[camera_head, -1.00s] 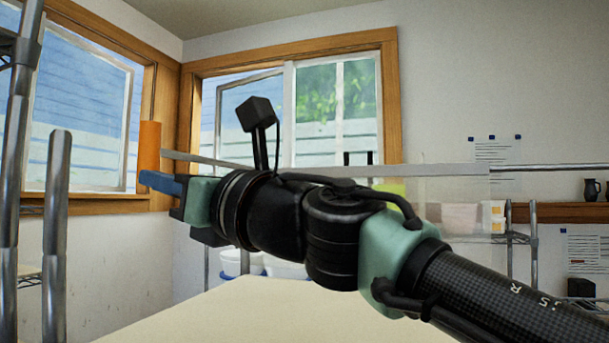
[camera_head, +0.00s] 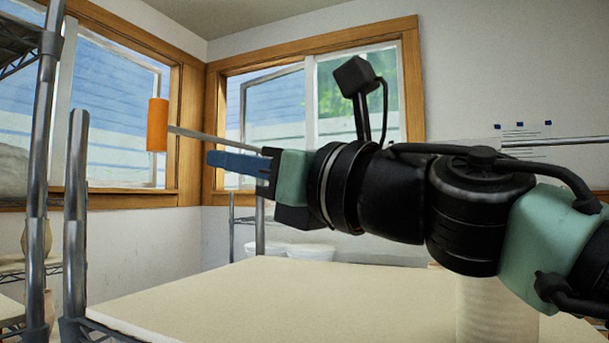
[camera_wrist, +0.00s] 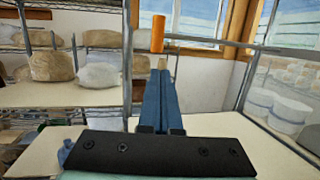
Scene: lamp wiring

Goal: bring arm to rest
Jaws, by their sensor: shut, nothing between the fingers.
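My gripper (camera_head: 212,158) is shut and empty. Its blue fingers point left in the head view, above the cream table top (camera_head: 260,290). In the wrist view the blue fingers of my gripper (camera_wrist: 161,75) lie together and point away over the table (camera_wrist: 215,125). My arm comes in from the right edge of the head view. An orange cylinder (camera_head: 157,125) on a thin grey rod shows beyond the fingertips; it also shows in the wrist view (camera_wrist: 158,32). I cannot tell how far off it is.
A metal post (camera_head: 75,210) stands at the table's left edge. Wire shelves with wrapped bags (camera_wrist: 52,66) are on the left in the wrist view. White tubs (camera_wrist: 292,117) stand at its right. A pale cylinder (camera_head: 490,308) is below my arm. The table's middle is clear.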

